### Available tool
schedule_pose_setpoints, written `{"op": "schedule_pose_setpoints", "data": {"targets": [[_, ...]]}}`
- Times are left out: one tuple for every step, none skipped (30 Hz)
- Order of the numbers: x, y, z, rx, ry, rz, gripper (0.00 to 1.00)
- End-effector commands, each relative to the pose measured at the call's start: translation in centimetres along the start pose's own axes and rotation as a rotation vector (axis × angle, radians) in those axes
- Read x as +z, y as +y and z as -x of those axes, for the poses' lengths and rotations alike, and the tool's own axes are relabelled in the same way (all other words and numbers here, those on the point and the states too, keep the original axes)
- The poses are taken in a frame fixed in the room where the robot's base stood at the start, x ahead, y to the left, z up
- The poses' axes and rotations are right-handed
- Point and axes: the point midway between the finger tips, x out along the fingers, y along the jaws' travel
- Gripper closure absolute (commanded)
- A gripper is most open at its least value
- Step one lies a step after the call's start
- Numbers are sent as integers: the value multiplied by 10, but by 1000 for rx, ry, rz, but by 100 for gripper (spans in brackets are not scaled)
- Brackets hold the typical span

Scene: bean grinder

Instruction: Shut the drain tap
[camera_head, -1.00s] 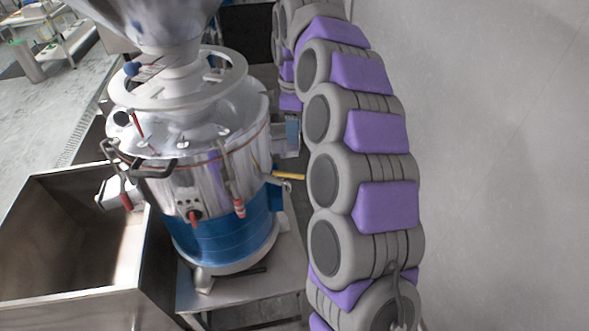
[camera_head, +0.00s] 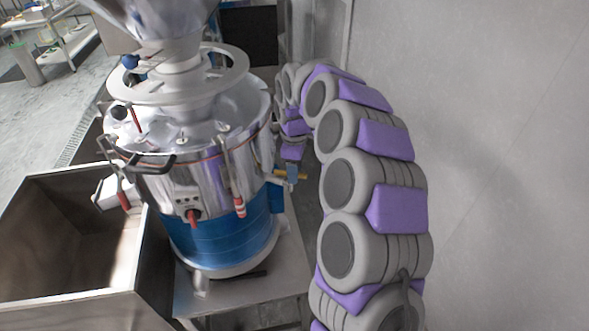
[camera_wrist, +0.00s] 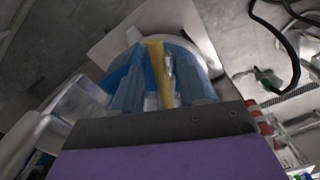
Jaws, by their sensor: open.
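The drain tap has a yellow handle (camera_head: 297,177) on the right side of the blue-and-steel grinder (camera_head: 218,240). In the wrist view the yellow handle (camera_wrist: 156,68) runs lengthwise between the two blue fingers of my gripper (camera_wrist: 154,70). The gripper is open, with a finger on each side of the handle. I cannot tell whether either finger touches it. The metal tap body (camera_wrist: 169,68) shows just beside the handle.
A steel bin (camera_head: 75,240) stands left of the grinder. The grinder stands on a metal table (camera_head: 255,297). A grey wall (camera_head: 490,150) is close on the right of my arm. Red-tipped clamps (camera_head: 239,205) hang on the grinder's side. A dark hose (camera_wrist: 285,45) shows at the wrist view's right.

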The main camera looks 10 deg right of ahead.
Motion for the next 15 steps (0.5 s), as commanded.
{"op": "schedule_pose_setpoints", "data": {"targets": [[0,0,0,0,0,0,58],[0,0,0,0,0,0,58],[0,0,0,0,0,0,58],[0,0,0,0,0,0,58],[0,0,0,0,0,0,58],[0,0,0,0,0,0,58],[0,0,0,0,0,-1,60],[0,0,0,0,0,0,63],[0,0,0,0,0,-1,66],[0,0,0,0,0,-1,69],[0,0,0,0,0,-1,72],[0,0,0,0,0,-1,76],[0,0,0,0,0,-1,79],[0,0,0,0,0,-1,82],[0,0,0,0,0,-1,86]]}}
